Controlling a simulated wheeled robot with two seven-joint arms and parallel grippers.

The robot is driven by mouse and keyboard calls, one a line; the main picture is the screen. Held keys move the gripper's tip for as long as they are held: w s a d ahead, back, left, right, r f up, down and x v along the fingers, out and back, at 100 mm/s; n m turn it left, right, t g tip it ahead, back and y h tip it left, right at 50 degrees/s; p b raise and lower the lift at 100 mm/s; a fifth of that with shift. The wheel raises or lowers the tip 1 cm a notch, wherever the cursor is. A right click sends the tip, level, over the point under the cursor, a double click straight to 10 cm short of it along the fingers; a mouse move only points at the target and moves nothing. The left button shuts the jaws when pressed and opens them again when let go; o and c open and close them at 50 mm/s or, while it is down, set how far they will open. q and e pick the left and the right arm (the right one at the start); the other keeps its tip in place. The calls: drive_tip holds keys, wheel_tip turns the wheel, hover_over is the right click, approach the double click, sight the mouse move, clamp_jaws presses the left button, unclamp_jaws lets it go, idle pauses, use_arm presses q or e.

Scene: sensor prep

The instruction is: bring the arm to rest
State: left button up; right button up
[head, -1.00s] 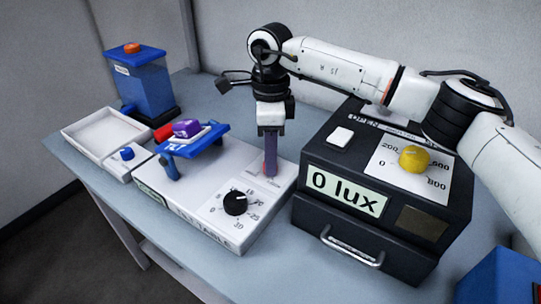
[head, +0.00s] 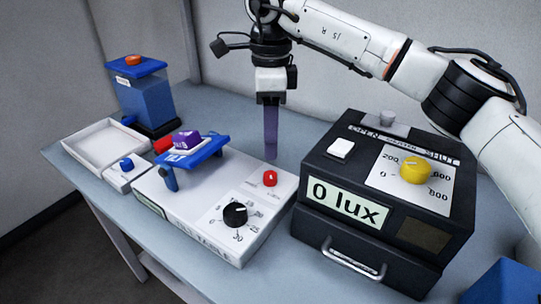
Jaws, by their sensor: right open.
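My right gripper (head: 270,130) points straight down above the back edge of the white tilt-table unit (head: 200,223). It is open, seen edge-on, with nothing visible between its fingers. A red button (head: 270,178) on the unit shows just below and in front of the fingertips, apart from them. My right arm reaches in from the right, over the black box. My left gripper is not in view.
The unit carries a black dial (head: 235,214) and a blue platform (head: 199,152) with a purple block (head: 185,140). A black light box (head: 313,220) reading "0 lux" stands right. A white tray (head: 66,146) and a blue dispenser (head: 147,101) stand left.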

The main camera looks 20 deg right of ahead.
sight(271, 174)
wheel_tip(271, 174, up, 2)
drive_tip(key=shift+r, duration=0.15)
idle(0.3)
wheel_tip(271, 174, down, 10)
drive_tip(key=shift+s+f+p, duration=0.15)
drive_tip(key=shift+f+p, duration=0.1)
drive_tip(key=shift+p, duration=0.1)
drive_tip(key=shift+r, duration=0.1)
idle(0.4)
